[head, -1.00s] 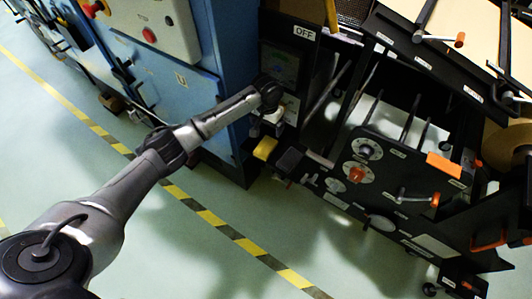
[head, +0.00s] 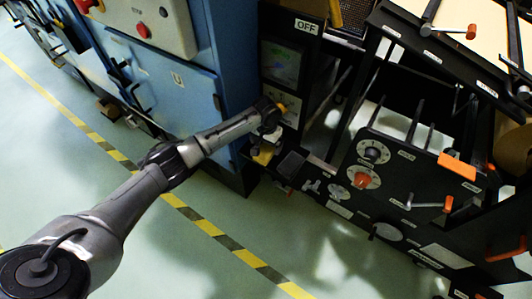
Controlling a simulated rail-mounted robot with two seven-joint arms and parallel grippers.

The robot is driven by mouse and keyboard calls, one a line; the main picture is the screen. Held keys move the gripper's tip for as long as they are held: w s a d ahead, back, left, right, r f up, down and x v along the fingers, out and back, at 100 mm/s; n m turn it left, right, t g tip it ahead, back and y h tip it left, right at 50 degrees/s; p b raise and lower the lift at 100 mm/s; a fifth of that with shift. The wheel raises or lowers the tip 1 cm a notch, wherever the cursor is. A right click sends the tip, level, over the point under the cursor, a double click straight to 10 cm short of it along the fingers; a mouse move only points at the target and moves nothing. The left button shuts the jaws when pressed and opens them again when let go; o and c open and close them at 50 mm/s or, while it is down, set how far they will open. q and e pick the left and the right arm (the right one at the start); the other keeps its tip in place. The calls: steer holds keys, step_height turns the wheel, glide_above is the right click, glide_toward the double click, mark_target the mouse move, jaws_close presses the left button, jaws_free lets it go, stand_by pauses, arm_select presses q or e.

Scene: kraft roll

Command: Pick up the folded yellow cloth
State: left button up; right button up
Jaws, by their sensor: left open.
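The folded yellow cloth (head: 263,156) is a small yellow patch on a dark ledge at the left end of the black machine. My left gripper (head: 264,146) points down right over the cloth and covers part of it. The gripper is open. It looks very close to the cloth, but I cannot tell whether it touches. My left arm reaches in from the lower left. My right gripper is not in view.
A dark shallow tray (head: 290,164) sits right beside the cloth. A control panel with a screen (head: 283,62) and an OFF sign (head: 306,27) stands close behind the gripper. A blue cabinet (head: 190,95) is to the left. Knobs and an orange-handled crank (head: 430,205) stick out at right.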

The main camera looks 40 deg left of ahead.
mark_target(266, 150)
arm_select(q)
step_height(266, 150, down, 4)
steer(key=b, duration=0.2)
steer(key=shift+a+f+b, duration=0.1)
steer(key=shift+f+b, duration=0.05)
steer(key=shift+b, duration=0.25)
steer(key=shift+c, duration=0.7)
steer(key=c, duration=0.9)
steer(key=shift+o, duration=0.2)
steer(key=r+p, duration=0.2)
steer(key=d+r+p, duration=0.1)
steer(key=r+p, duration=0.1)
steer(key=r, duration=0.1)
steer(key=shift+s+d+r+p, duration=0.1)
steer(key=shift+r+p, duration=0.2)
steer(key=d+r+p, duration=0.1)
steer(key=d, duration=0.2)
steer(key=s+d+r+p, duration=0.1)
steer(key=d+r+p, duration=0.2)
steer(key=d, duration=0.2)
steer(key=shift+s+d+r+p, duration=0.3)
steer(key=shift+s+r+p, duration=0.05)
steer(key=shift+s+d+r+p, duration=0.1)
steer(key=shift+d+r+p, duration=0.1)
steer(key=shift+d, duration=0.25)
steer(key=shift+s+d+r+p, duration=0.1)
steer(key=shift+d+r+p, duration=0.1)
steer(key=shift+d, duration=0.25)
